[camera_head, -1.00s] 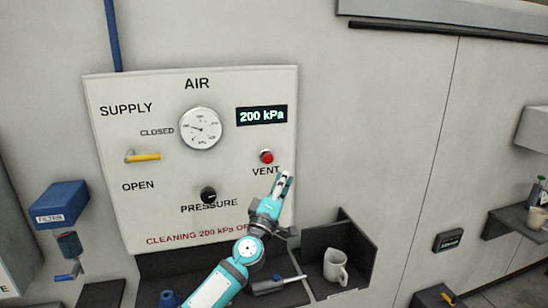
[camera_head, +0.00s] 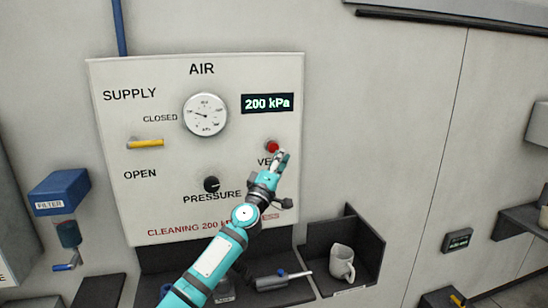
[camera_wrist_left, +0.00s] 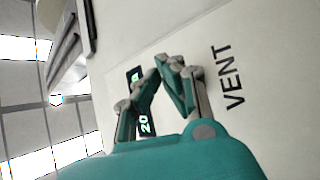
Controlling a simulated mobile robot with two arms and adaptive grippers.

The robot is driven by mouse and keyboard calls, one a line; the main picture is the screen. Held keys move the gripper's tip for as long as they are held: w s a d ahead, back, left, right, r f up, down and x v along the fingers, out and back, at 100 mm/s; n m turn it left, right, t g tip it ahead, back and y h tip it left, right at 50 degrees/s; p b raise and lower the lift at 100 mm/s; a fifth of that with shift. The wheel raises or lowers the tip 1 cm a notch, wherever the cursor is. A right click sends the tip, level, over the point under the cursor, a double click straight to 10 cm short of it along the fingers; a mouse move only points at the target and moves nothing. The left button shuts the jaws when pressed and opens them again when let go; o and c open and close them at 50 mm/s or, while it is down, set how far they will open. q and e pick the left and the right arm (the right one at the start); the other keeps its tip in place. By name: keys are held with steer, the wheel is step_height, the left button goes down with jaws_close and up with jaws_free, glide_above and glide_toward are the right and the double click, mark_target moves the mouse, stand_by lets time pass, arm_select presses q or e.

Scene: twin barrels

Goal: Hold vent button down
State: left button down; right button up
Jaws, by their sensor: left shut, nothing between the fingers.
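The red vent button (camera_head: 272,147) sits on the white air panel (camera_head: 180,225), below the display (camera_head: 267,104), which reads 200 kPa. My left gripper (camera_head: 281,154) is shut and empty, with its fingertips just below and right of the button in the head view. I cannot tell whether they touch it. The gripper covers part of the VENT label. In the left wrist view the shut fingers (camera_wrist_left: 166,62) point at the panel beside the VENT lettering, and the button is hidden. My right gripper is in neither view.
On the panel are a gauge (camera_head: 205,115), a yellow supply lever (camera_head: 146,143) and a black pressure knob (camera_head: 212,184). A blue filter (camera_head: 59,192) hangs at left.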

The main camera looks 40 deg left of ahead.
arm_select(q)
steer(key=shift+w+a, duration=0.35)
steer(key=shift+a, duration=0.1)
stand_by(1.2)
steer(key=shift+w+a+b, duration=0.3)
steer(key=shift+w+a+r+b, duration=0.1)
steer(key=shift+w+a+b, duration=0.2)
steer(key=shift+a+b, duration=0.1)
stand_by(0.8)
stand_by(0.5)
steer(key=shift+s+d+p, duration=0.65)
steer(key=shift+p, duration=0.3)
